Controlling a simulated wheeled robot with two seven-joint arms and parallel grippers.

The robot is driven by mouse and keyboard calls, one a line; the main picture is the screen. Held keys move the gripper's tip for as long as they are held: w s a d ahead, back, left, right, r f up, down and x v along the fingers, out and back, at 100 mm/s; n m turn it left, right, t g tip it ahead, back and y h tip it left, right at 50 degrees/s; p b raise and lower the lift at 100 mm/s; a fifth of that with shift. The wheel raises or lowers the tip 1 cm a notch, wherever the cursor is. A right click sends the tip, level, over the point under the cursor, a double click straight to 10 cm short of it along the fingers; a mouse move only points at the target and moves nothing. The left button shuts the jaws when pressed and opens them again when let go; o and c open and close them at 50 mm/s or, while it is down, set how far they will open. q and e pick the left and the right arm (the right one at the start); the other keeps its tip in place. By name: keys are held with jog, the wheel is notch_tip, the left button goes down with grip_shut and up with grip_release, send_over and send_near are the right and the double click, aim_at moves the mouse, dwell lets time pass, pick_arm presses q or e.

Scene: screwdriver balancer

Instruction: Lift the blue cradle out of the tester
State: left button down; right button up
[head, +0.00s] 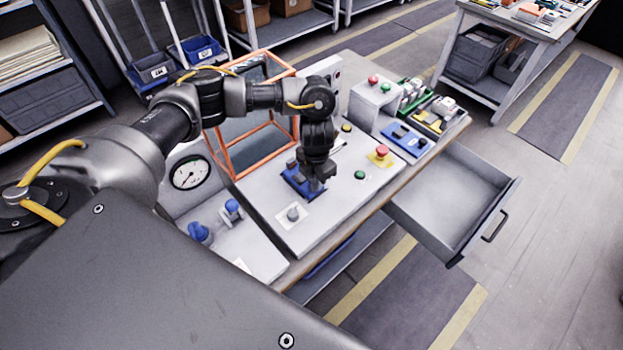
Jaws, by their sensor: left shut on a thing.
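The blue cradle (293,180) sits low at the tester's top, left of and under my left gripper. The tester (257,199) is a light panel on the bench with buttons, a knob and an orange-framed guard (228,152). My left gripper (318,182) points down at the cradle's right side and is shut on it; the fingertips are small and dark, and the exact grip is partly hidden. I cannot tell whether the cradle is clear of the panel. My right gripper is not in view.
The orange guard stands just behind the cradle. A red button (381,151) and green button (360,175) lie to the right. A pressure gauge (188,173) and blue knobs (199,232) are at left. An open drawer (453,205) juts from the bench's right side.

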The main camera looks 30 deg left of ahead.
pick_arm(q)
jog(key=shift+r, duration=0.65)
jog(key=s+d+r+b, duration=0.4)
jog(key=s+d+r, duration=0.5)
jog(key=s+r, duration=0.25)
notch_tip(320, 180, up, 11)
jog(key=p, duration=0.7)
jog(key=shift+w+p, duration=0.35)
jog(key=shift+p, duration=0.05)
